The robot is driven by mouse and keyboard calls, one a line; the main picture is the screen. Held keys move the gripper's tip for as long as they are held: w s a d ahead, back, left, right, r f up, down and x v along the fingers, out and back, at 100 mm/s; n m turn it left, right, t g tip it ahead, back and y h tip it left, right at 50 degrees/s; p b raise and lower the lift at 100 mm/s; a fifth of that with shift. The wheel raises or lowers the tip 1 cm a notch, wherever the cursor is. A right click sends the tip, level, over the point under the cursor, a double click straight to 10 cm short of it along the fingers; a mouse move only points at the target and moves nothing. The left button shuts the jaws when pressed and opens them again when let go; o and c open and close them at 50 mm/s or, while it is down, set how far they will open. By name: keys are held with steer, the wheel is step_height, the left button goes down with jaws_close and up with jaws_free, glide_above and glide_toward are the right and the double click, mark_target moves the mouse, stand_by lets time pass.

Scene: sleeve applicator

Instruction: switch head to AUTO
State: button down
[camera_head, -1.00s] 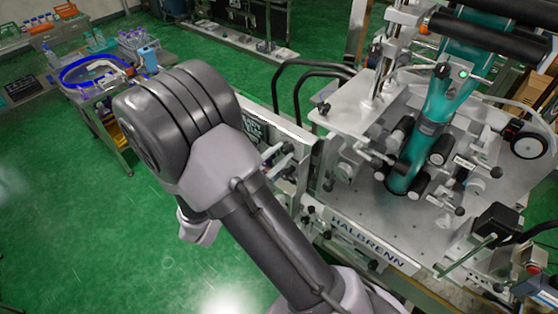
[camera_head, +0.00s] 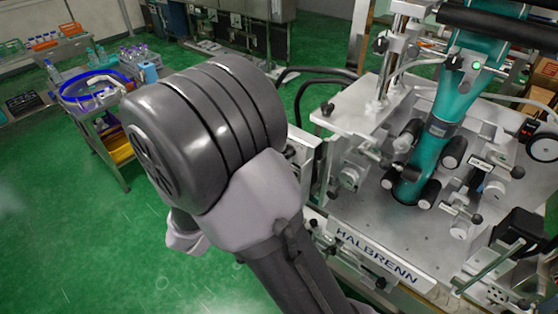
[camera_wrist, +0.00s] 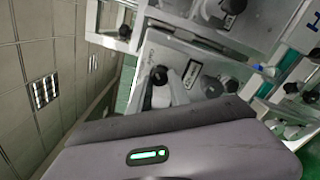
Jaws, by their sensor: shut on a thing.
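My gripper's grey housing (camera_wrist: 190,150), with a lit green indicator, fills the bottom of the wrist view. Its fingertips are hidden, so the thing between its shut jaws cannot be seen. Just beyond the housing is a light panel with a round black knob (camera_wrist: 160,76) and a pale lever-like part beside it. I cannot tell whether the gripper touches them. In the head view, my arm covers the left side of the teal and metal sleeve applicator (camera_head: 385,252), marked HALBRENN. The switch for the head and its AUTO mark cannot be made out.
The applicator's teal forming tube (camera_head: 425,155) and rollers stand right of my arm. A cart with a blue ring (camera_head: 92,84) stands at the left. Cabinets (camera_head: 235,25) line the back. The green floor (camera_head: 70,220) is clear at lower left.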

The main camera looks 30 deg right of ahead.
stand_by(0.3)
steer(key=c, duration=1.2)
jaws_free()
steer(key=v, duration=1.7)
steer(key=shift+a+b, duration=0.2)
steer(key=shift+b, duration=0.2)
steer(key=shift+s+d, duration=0.1)
